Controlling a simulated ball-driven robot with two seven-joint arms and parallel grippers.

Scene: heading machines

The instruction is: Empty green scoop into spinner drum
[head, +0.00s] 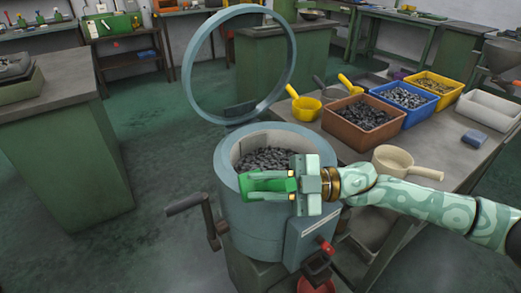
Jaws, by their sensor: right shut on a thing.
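The spinner drum (262,220) is a blue-grey cylinder with its ring-shaped lid (187,75) swung up. Dark metal pieces (266,159) lie inside it. My right gripper (296,185) comes in from the right over the drum's near rim and is shut on the green scoop (262,187). The scoop is over the front part of the drum opening; its bowl is seen side-on and its contents cannot be made out. My left gripper is not in view.
The bench at right holds a brown bin (358,118), a blue bin (400,103) and a yellow bin (434,83) of small parts. Yellow scoops (305,105), a cream scoop (393,162) and an empty white tray (489,108) are also there. A crank handle (186,205) sticks out left of the drum.

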